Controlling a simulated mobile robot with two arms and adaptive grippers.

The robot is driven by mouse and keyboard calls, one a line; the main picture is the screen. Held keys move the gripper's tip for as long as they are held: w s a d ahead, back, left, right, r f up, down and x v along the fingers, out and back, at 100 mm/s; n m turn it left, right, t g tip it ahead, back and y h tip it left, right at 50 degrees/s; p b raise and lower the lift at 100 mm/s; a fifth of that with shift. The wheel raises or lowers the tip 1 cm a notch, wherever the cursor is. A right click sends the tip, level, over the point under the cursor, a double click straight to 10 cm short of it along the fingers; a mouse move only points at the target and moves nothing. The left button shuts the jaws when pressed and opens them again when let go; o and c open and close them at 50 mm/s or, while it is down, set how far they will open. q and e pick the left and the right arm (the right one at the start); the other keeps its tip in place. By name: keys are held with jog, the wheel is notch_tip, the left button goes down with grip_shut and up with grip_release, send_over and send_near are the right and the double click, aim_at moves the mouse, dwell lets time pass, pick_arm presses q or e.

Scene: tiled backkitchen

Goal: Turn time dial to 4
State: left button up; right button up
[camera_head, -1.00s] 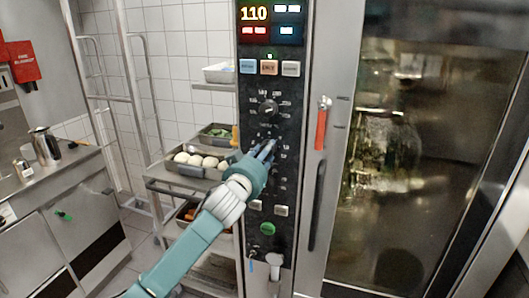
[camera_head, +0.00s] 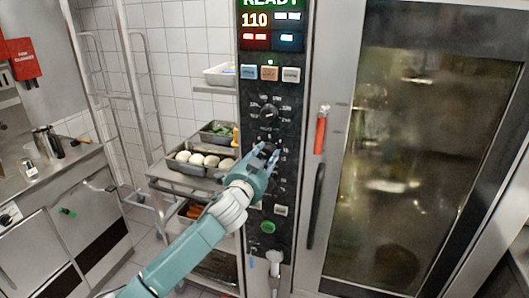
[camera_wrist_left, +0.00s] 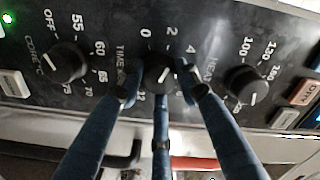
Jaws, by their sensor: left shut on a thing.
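The time dial (camera_wrist_left: 160,76) is a small black knob in the middle of the left wrist view, under the printed numbers 0, 2 and 4. A short white mark on it points up and to the right, roughly toward 2 to 4; the exact setting is hard to read. My left gripper (camera_wrist_left: 163,92) is shut on the dial, with its blue-grey fingers around it. In the head view my left gripper (camera_head: 264,152) is at the oven's black control panel (camera_head: 259,190) and mostly hides the dial. My right gripper is not in view.
The core temperature dial (camera_wrist_left: 63,63) and the heat dial (camera_wrist_left: 246,86) flank the time dial. Another knob (camera_head: 269,112) sits above my gripper. The display (camera_head: 268,22) shows READY and 110. A rack with trays (camera_head: 200,160) stands left; the oven door (camera_head: 410,160) is right.

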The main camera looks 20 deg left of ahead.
pick_arm(q)
jog(key=m+p, duration=0.1)
jog(key=m, duration=0.1)
jog(key=r+m+p, duration=0.1)
jog(key=m, duration=0.2)
jog(key=shift+d+m, duration=0.2)
jog(key=shift+m, duration=0.1)
dwell(0.5)
jog(key=o, duration=1.2)
jog(key=shift+d, duration=0.1)
jog(key=shift+c, duration=0.2)
jog(key=shift+w+d+f, duration=0.1)
jog(key=shift+d+f, duration=0.05)
jog(key=shift+w+f, duration=0.1)
jog(key=shift+f, duration=0.2)
jog(key=s, duration=1.2)
jog(key=shift+a, duration=0.4)
jog(key=shift+f, duration=0.1)
